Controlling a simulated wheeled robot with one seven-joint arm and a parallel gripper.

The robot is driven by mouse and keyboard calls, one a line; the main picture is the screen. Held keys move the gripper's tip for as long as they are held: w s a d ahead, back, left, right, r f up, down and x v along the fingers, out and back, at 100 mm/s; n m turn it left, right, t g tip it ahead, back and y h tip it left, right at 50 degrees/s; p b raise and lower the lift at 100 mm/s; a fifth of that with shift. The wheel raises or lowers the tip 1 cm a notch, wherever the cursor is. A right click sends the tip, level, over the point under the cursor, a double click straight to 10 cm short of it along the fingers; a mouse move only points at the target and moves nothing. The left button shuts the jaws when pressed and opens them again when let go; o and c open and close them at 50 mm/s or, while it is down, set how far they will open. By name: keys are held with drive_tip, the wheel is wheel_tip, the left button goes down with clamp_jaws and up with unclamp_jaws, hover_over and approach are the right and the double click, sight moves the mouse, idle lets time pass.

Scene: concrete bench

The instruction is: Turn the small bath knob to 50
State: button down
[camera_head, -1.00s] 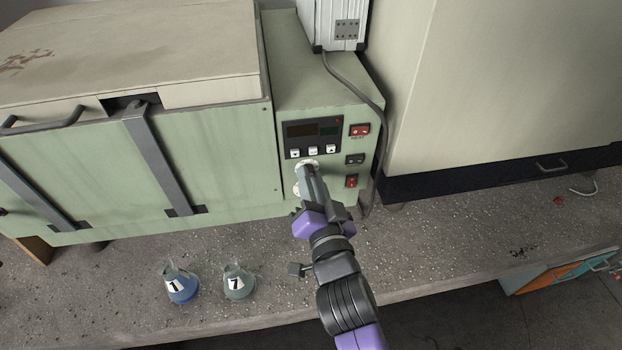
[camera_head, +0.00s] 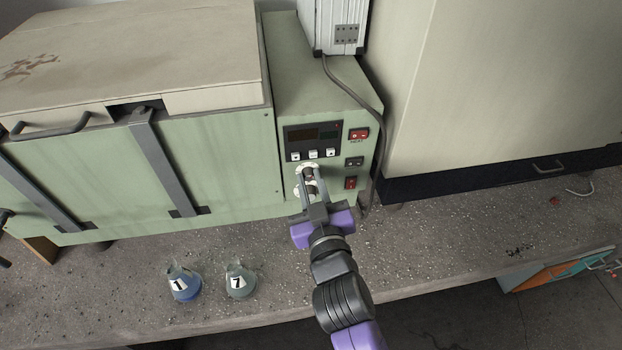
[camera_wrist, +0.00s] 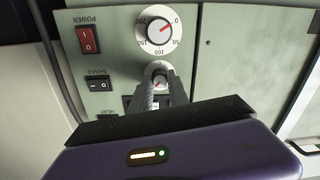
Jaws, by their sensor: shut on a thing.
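The green bath (camera_head: 225,150) has a control panel on its right end. My gripper (camera_head: 309,178) reaches up to the panel from below, with a finger on either side of a small pale knob (camera_head: 307,169) under the display. In the wrist view, the panel appears upside down, and my gripper (camera_wrist: 160,86) is shut on this small knob (camera_wrist: 159,70), which has a red mark. The fingers hide most of its scale. A larger white dial (camera_wrist: 158,30) beside it reads 0, 50, 100, 150, 200, its red pointer between 0 and 50.
A display with buttons (camera_head: 314,140) sits above the knob. Rocker switches (camera_head: 354,161) line the panel's right side, and a grey cable (camera_head: 378,140) hangs beyond them. Two labelled flasks (camera_head: 240,282) stand on the bench (camera_head: 440,240) to the left of my arm.

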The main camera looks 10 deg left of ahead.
drive_tip(key=n+p, duration=0.1)
drive_tip(key=n, duration=0.6)
drive_tip(key=shift+r+h+p, duration=0.1)
drive_tip(key=shift+h+p, duration=0.2)
drive_tip(key=shift+p, duration=0.1)
drive_tip(key=n+p, duration=0.1)
drive_tip(key=n, duration=0.4)
drive_tip(key=shift+a+n, duration=0.1)
drive_tip(key=shift+n, duration=0.6)
drive_tip(key=c, duration=1.3)
unclamp_jaws()
drive_tip(key=shift+o, duration=0.2)
drive_tip(key=shift+s, duration=0.1)
drive_tip(key=v, duration=0.7)
drive_tip(key=shift+s+b, duration=0.4)
